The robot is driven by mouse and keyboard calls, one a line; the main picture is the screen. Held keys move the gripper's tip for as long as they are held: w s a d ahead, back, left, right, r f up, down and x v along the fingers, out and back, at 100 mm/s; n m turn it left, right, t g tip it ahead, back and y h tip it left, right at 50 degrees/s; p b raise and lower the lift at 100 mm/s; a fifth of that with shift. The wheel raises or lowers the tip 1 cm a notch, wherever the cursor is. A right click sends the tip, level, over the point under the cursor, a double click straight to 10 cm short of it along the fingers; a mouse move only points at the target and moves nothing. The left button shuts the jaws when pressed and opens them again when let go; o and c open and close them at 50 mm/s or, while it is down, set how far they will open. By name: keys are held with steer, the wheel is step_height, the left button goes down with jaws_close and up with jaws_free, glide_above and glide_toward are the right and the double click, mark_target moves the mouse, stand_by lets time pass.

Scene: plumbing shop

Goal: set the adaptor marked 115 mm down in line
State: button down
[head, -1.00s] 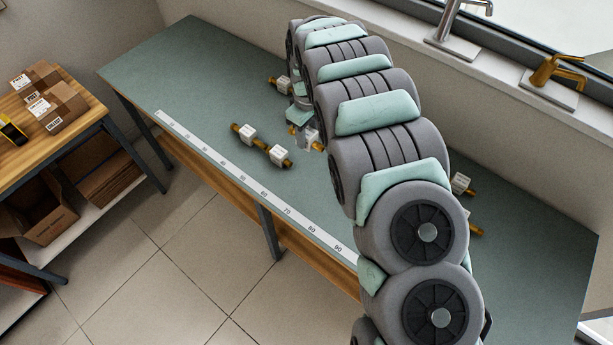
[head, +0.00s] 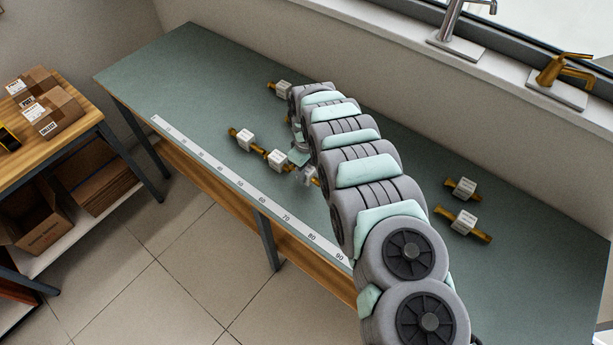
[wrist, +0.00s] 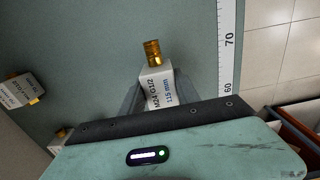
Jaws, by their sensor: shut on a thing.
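My gripper (head: 305,172) is shut on a white-bodied adaptor with brass ends. In the wrist view this adaptor (wrist: 156,82) reads "M24 G1/2" and "115 mm", and its visible brass end points up the picture. The gripper shows there too (wrist: 155,100), with a finger on each side of the white body. In the head view the held adaptor (head: 306,178) is at the near right end of a row with two other adaptors, (head: 244,140) and (head: 278,159). The arm partly covers it. I cannot tell whether it touches the bench or its neighbour.
A ruler strip (head: 225,174) runs along the bench's front edge, with 60 and 70 beside the gripper in the wrist view (wrist: 230,50). One adaptor (head: 283,88) lies at the back; two more, (head: 463,188) and (head: 464,222), lie right of my arm.

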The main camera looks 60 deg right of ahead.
mark_target(307, 177)
steer(key=shift+f, duration=1.7)
steer(key=shift+f, duration=0.1)
steer(key=c, duration=0.9)
jaws_free()
step_height(307, 177, up, 12)
steer(key=shift+d+f+b, duration=0.1)
steer(key=shift+f+b, duration=0.05)
steer(key=shift+b, duration=0.15)
steer(key=shift+r, duration=0.25)
